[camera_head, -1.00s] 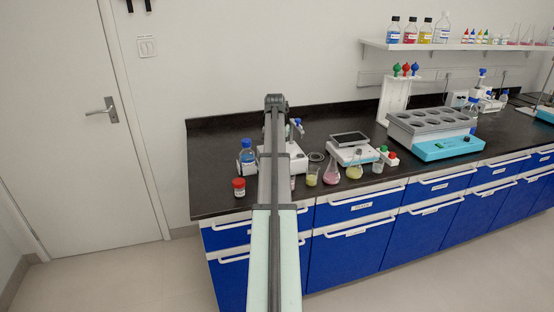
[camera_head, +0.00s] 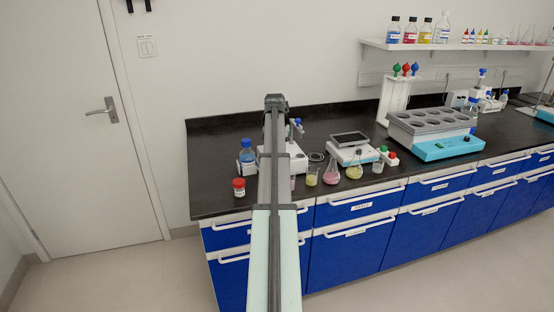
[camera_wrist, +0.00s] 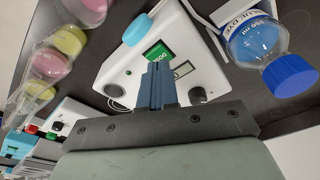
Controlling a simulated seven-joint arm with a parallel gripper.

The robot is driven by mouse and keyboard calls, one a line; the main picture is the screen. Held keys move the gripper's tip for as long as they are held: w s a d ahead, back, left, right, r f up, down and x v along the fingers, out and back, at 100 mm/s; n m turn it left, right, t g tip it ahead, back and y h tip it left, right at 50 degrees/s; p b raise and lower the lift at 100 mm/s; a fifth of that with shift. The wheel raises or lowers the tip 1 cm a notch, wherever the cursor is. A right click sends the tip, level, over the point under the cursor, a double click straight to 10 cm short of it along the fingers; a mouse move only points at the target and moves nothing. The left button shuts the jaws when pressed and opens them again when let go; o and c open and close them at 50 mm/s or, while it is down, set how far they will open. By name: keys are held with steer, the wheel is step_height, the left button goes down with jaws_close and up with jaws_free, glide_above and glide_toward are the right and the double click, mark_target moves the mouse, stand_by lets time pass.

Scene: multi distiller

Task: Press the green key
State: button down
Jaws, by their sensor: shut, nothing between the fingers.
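The green key (camera_wrist: 157,50), a rectangular green panel with white lettering, shows on a white device (camera_wrist: 120,68) in the wrist view. My gripper (camera_wrist: 158,70) is shut and empty. Its blue-grey fingertips appear just at the lower edge of the green key and cover part of it; I cannot tell whether they touch. In the head view the white device (camera_head: 297,160) is partly hidden behind my arm, and neither the key nor my fingertips can be made out there.
A small display (camera_wrist: 183,69) and a black knob (camera_wrist: 198,95) sit beside the key. A blue dye bottle (camera_wrist: 262,45) stands close by on the right. Flasks with pink (camera_wrist: 50,64) and yellow liquid stand on the left. A balance (camera_head: 350,150) stands on the black bench.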

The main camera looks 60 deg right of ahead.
steer(key=shift+f, duration=0.8)
stand_by(0.7)
steer(key=shift+r, duration=3.55)
steer(key=shift+a, duration=0.1)
